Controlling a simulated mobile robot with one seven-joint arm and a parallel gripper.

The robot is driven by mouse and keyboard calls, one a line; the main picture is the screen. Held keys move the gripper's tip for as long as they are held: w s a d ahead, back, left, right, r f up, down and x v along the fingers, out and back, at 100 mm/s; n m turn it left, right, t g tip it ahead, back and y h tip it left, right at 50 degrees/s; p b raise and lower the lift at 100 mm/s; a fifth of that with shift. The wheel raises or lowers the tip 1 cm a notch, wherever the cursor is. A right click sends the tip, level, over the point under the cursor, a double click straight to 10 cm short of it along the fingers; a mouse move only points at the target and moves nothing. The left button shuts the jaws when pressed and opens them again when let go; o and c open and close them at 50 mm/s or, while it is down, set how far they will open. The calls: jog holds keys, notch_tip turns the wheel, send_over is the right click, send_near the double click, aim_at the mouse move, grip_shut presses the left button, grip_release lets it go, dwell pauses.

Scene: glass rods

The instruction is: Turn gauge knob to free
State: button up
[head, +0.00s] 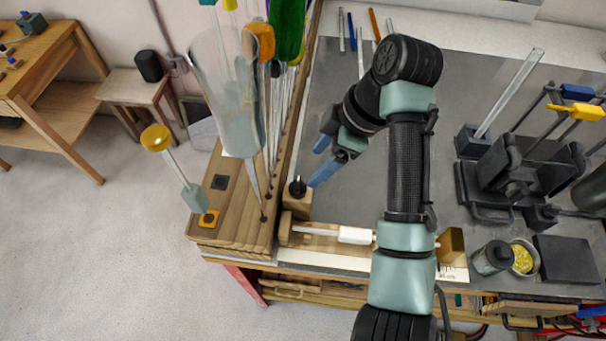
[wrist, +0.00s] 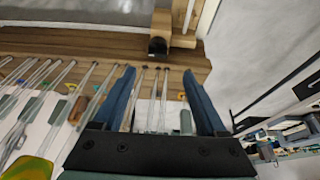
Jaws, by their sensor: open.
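The gauge knob (head: 298,187) is small and black and sits on a wooden block at the left end of the gauge. In the wrist view the knob (wrist: 157,46) lies just beyond the fingertips, roughly centred between them. My gripper (head: 318,160) has two blue fingers, spread apart with nothing between them, just above and right of the knob in the head view. In the wrist view my gripper (wrist: 158,76) is open too. The gauge (head: 310,241) is a wooden bed along the bench's front edge, holding a white rod (head: 355,235). I cannot read the knob's setting.
A wooden rack (head: 230,185) with several glass rods and a tall glass vessel (head: 228,90) stands left of the knob. A dark clamp stand (head: 490,180), a small pot (head: 490,257) and a dish of yellow bits (head: 522,257) are at the right.

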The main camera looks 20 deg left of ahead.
aim_at(299, 184)
jog(key=x, duration=0.2)
jog(key=b+x, duration=0.1)
jog(key=x, duration=0.1)
jog(key=b+x, duration=0.1)
jog(key=x, duration=0.1)
jog(key=shift+w+a+f, duration=0.1)
jog(key=shift+w+f, duration=0.1)
jog(key=shift+w, duration=0.1)
jog(key=shift+s+a+f, duration=0.2)
jog(key=shift+s+f, duration=0.15)
jog(key=shift+f, duration=0.2)
jog(key=shift+w+a+f, duration=0.2)
jog(key=shift+a+f, duration=0.05)
jog(key=shift+f, duration=0.3)
jog(key=shift+s, duration=0.1)
grip_shut()
